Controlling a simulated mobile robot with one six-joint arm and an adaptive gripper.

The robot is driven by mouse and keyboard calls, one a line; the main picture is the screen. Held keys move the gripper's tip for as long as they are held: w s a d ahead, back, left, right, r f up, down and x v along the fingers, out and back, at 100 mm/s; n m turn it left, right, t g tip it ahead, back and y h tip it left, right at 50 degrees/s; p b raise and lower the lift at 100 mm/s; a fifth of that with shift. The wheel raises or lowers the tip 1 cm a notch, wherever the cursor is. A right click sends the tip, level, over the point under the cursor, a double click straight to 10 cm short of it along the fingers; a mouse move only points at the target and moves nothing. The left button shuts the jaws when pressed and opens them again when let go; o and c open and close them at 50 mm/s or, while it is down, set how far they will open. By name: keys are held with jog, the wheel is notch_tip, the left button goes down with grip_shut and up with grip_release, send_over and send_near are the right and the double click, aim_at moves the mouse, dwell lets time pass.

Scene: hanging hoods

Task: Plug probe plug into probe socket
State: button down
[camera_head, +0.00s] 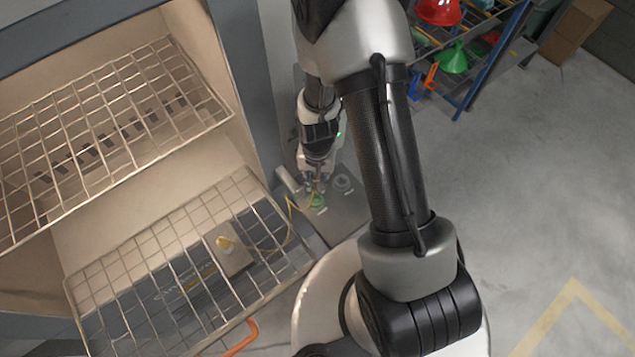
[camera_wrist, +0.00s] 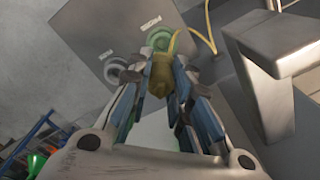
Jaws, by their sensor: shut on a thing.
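My gripper (camera_wrist: 163,88) is shut on the probe plug (camera_wrist: 161,72), a dull yellow body between the blue fingers. A yellow cable (camera_wrist: 207,30) leads away from it. A green-ringed socket (camera_wrist: 160,37), likely the probe socket, lies just beyond the plug on a grey panel with a small label. The plug overlaps its near edge; I cannot tell whether they touch. A grey socket (camera_wrist: 116,68) sits to the left with its own label. In the head view my gripper (camera_head: 314,184) points down above the green ring (camera_head: 317,201), with the grey socket (camera_head: 343,184) to its right.
An open cabinet with wire racks (camera_head: 150,250) stands at left. In the wrist view a metal handle (camera_wrist: 255,62) rises right of the sockets. A shelf with coloured funnels (camera_head: 453,62) stands behind.

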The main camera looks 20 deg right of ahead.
aim_at(315, 178)
jog(key=shift+w+a, duration=0.25)
jog(key=shift+a, duration=0.05)
jog(key=shift+s+d+f+b, duration=0.15)
jog(key=shift+f+b, duration=2.1)
jog(key=shift+f, duration=0.55)
jog(key=shift+f+b, duration=1.55)
jog(key=shift+f, duration=0.2)
jog(key=c, duration=1.4)
grip_release()
jog(key=shift+r, duration=0.1)
notch_tip(315, 178, up, 12)
jog(key=shift+f, duration=0.1)
